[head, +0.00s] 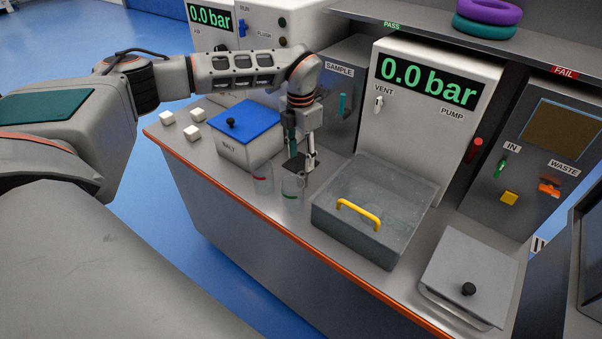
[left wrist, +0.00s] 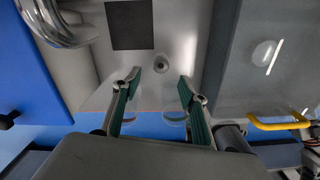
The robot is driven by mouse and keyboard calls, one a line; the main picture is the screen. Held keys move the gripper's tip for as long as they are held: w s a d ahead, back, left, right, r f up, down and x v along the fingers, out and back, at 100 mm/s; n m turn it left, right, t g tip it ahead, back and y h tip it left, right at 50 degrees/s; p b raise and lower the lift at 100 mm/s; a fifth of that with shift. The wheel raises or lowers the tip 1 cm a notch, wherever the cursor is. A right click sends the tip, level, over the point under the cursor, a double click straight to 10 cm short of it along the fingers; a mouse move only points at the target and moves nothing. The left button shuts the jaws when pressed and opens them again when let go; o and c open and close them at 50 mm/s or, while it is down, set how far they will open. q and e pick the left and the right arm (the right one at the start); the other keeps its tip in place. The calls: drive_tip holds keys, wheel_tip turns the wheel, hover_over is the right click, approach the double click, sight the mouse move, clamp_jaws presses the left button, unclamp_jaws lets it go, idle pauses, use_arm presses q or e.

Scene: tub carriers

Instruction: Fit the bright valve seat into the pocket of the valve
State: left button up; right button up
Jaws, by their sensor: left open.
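My left gripper (head: 301,165) is open and empty, pointing down over the bench between the blue-lidded box and the grey tub. In the left wrist view its two green-padded fingers (left wrist: 160,84) stand apart. A small round metal piece with a darker centre (left wrist: 160,62) lies on the bench just beyond the fingertips. It may be the valve seat or part of the valve; I cannot tell which. A dark square (left wrist: 130,25) lies beyond it. A shiny curved metal part (left wrist: 55,22) is at the upper left. I cannot make out a valve pocket. My right gripper is not in view.
Two clear cups, one red-banded (head: 262,178) and one green-banded (head: 292,194), stand near the bench's front edge. The blue-lidded box (head: 245,150) is left. The clear-lidded grey tub (head: 335,224) with a yellow handle (head: 357,214) is right. White cubes (head: 192,133) lie far left.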

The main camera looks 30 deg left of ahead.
sight(302, 174)
use_arm(q)
wheel_tip(302, 174, down, 3)
drive_tip(key=shift+s+r, duration=0.1)
drive_tip(key=shift+r, duration=0.1)
drive_tip(key=shift+w+d+f+p, duration=0.1)
drive_tip(key=shift+w+f+p, duration=0.05)
drive_tip(key=shift+f, duration=1.2)
drive_tip(key=shift+w+f+p, duration=0.15)
drive_tip(key=shift+f, duration=1.15)
clamp_jaws()
